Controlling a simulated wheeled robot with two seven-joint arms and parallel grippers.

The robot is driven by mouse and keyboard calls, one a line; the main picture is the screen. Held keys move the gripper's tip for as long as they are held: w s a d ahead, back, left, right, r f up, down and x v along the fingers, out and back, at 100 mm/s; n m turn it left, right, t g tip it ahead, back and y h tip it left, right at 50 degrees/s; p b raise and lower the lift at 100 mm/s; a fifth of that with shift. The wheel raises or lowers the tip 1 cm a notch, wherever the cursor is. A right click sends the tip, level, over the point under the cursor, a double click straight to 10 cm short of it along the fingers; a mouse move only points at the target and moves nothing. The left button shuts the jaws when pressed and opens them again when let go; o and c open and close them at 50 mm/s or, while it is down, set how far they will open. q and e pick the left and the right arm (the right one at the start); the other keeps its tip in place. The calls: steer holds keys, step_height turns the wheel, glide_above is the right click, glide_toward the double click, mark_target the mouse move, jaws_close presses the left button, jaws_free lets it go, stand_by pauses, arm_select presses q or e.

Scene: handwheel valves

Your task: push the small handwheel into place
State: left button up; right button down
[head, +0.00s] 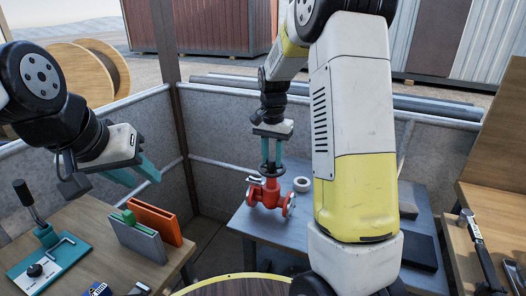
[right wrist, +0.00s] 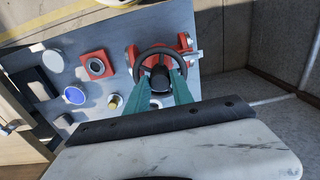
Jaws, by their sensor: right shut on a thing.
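The small handwheel (right wrist: 140,57) is a dark ring with a dark hub, seen in the right wrist view over the red valve (right wrist: 187,42). The red valve (head: 268,195) also stands upright on the blue-grey table in the head view. My right gripper (head: 271,169) points down over the valve's top. Its teal fingers (right wrist: 163,82) are shut on the handwheel at the hub. The fingertips hide part of the hub, and I cannot tell how far the wheel sits on the stem. My left gripper (head: 138,176) is open and empty over the left bench.
The blue-grey table (head: 243,222) also holds a white ring (head: 301,184). A red square block (right wrist: 97,65) and a blue disc (right wrist: 75,96) lie beside the valve. The left wooden bench (head: 95,222) carries an orange holder (head: 156,222) and a teal lever tool (head: 45,240). Grey panels stand behind.

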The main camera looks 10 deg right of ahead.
steer(key=shift+f, duration=0.65)
steer(key=c, duration=1)
jaws_free()
steer(key=shift+c, duration=0.2)
step_height(320, 180, up, 8)
steer(key=shift+f, duration=0.25)
steer(key=shift+s+r, duration=0.2)
steer(key=shift+r, duration=0.2)
steer(key=s+a+r+n+t+y, duration=0.1)
steer(key=s+r+n+t, duration=0.2)
steer(key=s, duration=0.9)
steer(key=s+a+r+n+t+y, duration=0.1)
steer(key=s+r+n+t, duration=0.2)
steer(key=s, duration=0.9)
steer(key=shift+r+n, duration=0.65)
steer(key=shift+n, duration=0.05)
